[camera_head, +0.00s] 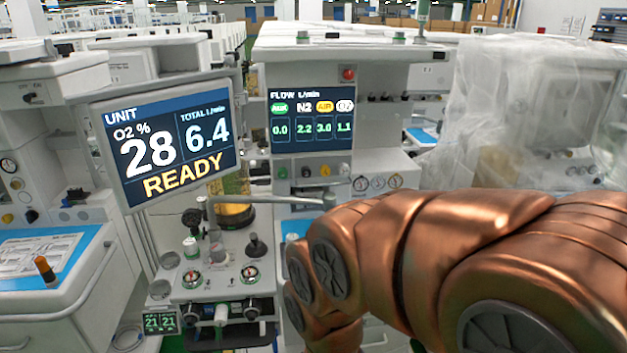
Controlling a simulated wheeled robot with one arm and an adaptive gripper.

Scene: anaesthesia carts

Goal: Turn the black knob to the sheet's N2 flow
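The flow display (311,117) on the middle cart reads AUX 0.0, N2 2.2, AIR 3.0 and O2 1.1. Below it is a row of small knobs; the black knob (305,171) sits under the N2 column, between a green and a yellow one. The tilted unit screen (168,138) reads O2 28 %, total 6.4 and READY. My copper arm crosses the lower right, below and right of the knobs. My gripper is not visible. A printed sheet (40,255) lies on the left cart's blue top, its text unreadable. No sheet shows clearly on the middle cart.
A grey bar (265,199) sticks out in front of the panel below the knobs. Vaporiser and valve parts (220,260) stand at lower centre. A plastic-draped cart (535,110) stands at right. My arm hides much of the middle cart's worktop.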

